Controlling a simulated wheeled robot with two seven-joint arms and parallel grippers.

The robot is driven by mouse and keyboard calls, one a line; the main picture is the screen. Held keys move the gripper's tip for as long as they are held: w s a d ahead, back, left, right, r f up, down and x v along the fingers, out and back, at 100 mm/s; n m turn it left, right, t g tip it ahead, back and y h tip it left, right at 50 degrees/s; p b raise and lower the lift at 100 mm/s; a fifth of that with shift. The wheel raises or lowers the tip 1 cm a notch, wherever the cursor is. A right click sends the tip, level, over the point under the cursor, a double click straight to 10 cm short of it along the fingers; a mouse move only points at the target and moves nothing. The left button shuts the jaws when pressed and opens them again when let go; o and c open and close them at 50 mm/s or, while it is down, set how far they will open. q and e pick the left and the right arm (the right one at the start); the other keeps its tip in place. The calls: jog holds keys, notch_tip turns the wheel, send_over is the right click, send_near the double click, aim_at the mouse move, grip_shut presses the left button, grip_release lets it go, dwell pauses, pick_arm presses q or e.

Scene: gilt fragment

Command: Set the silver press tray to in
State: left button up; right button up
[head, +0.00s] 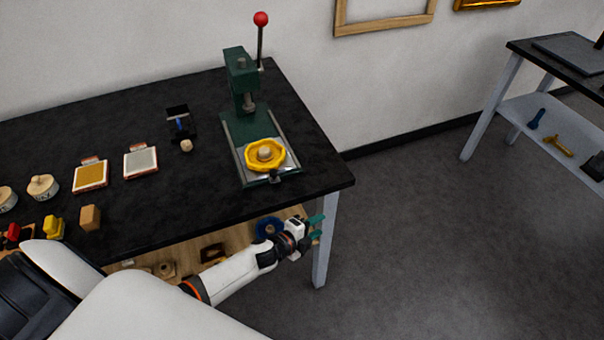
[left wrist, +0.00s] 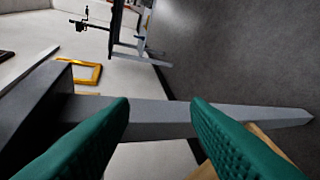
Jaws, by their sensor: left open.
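The silver press tray (head: 288,166) lies at the front of the green press (head: 241,75), near the right end of the black table. A yellow scalloped ring with a pale round centre (head: 265,154) sits on it and hides much of its surface. A small dark handle (head: 276,178) shows at the tray's front edge. How far the tray is slid in is hard to tell. My left gripper (head: 316,229) is open and empty, below and in front of the table's right corner, apart from the tray. In the left wrist view its green fingers (left wrist: 160,117) stand apart with a table leg behind them.
The black table (head: 215,205) has a lower wooden shelf (head: 190,262) and a pale leg (head: 325,250) close to my left gripper. Square pads (head: 140,161), blocks and round pots stand at the left. The floor right of the table is clear up to another table (head: 550,65).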

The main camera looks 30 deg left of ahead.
pick_arm(q)
jog(key=w+d+r+m+h+b, duration=0.1)
jog(key=w+d+r+m+h, duration=0.15)
jog(key=r+m, duration=0.4)
jog(key=w+d+r+m+h, duration=0.25)
jog(key=r+m+h, duration=0.2)
jog(key=r, duration=0.35)
jog(key=s+d+r+m+g+h, duration=0.25)
jog(key=d+r+m+g, duration=0.2)
jog(key=r+m, duration=0.4)
jog(key=m+g+y+b, duration=0.4)
jog(key=m+y, duration=1.2)
jog(key=m, duration=1.1)
send_near(273, 172)
jog(key=shift+g, duration=0.35)
jog(key=x, duration=0.2)
jog(key=p+x, duration=0.1)
jog(key=x, duration=0.2)
jog(key=p+x, duration=0.1)
jog(key=x, duration=0.2)
jog(key=shift+w, duration=0.25)
pick_arm(e)
jog(key=a+f, duration=0.2)
jog(key=f, duration=0.1)
jog(key=shift+w, duration=0.15)
